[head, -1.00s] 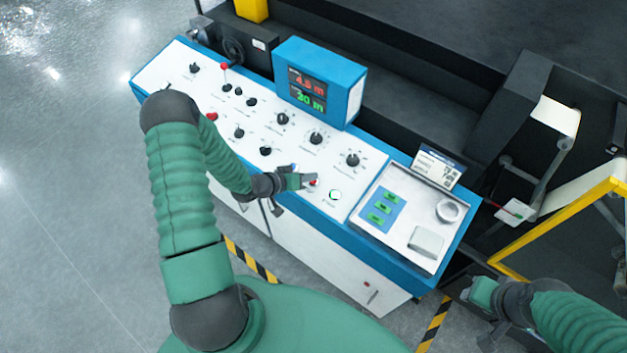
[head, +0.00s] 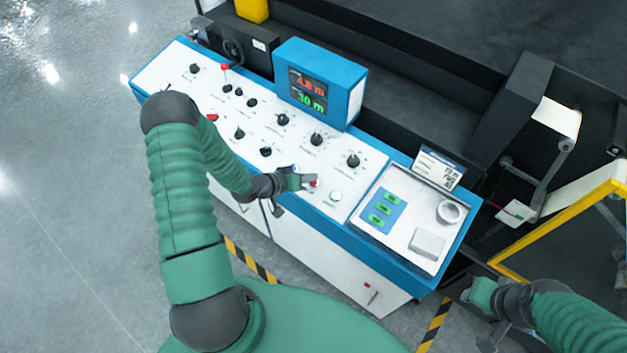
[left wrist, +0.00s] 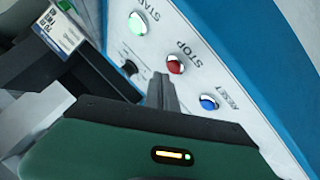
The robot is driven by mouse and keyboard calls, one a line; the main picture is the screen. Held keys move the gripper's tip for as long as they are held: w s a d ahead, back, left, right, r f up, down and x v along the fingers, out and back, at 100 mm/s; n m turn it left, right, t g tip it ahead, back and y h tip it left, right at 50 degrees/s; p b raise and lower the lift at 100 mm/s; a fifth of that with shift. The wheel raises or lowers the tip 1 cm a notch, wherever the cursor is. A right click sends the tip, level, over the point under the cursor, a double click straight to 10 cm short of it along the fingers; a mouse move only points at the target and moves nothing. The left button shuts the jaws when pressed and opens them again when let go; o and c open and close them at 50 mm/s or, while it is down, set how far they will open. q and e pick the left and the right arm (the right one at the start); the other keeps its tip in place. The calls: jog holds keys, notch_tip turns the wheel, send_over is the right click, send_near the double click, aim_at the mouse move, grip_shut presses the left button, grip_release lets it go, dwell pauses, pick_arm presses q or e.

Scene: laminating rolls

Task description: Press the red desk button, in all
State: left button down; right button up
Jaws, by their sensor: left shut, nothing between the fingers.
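The red button (left wrist: 176,64), labelled STOP, sits on the white panel in the left wrist view, between the lit green START button (left wrist: 137,23) and the blue RESET button (left wrist: 208,102). In the head view a little of the red button (head: 314,184) shows beside my left gripper (head: 311,181). My left gripper is shut and empty. In the left wrist view its fingertips (left wrist: 162,79) are close to the red button's near side; whether they touch it I cannot tell. My right gripper (head: 474,294) is low at the right, off the console; its fingers are unclear.
A tray (head: 388,237) with a tape roll (head: 449,211) lies to the right. A yellow frame (head: 560,232) stands near my right arm.

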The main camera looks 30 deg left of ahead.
pick_arm(q)
jog(key=shift+f, duration=0.1)
dwell(0.6)
jog(key=shift+f, duration=0.2)
jog(key=shift+f+b, duration=0.4)
jog(key=shift+b, duration=0.1)
dwell(0.4)
jog(key=shift+s+r+p, duration=0.1)
jog(key=shift+r+p, duration=0.6)
jog(key=shift+r, duration=0.1)
jog(key=shift+r, duration=0.1)
jog(key=r+p, duration=0.4)
jog(key=shift+s+r, duration=0.4)
dwell(0.5)
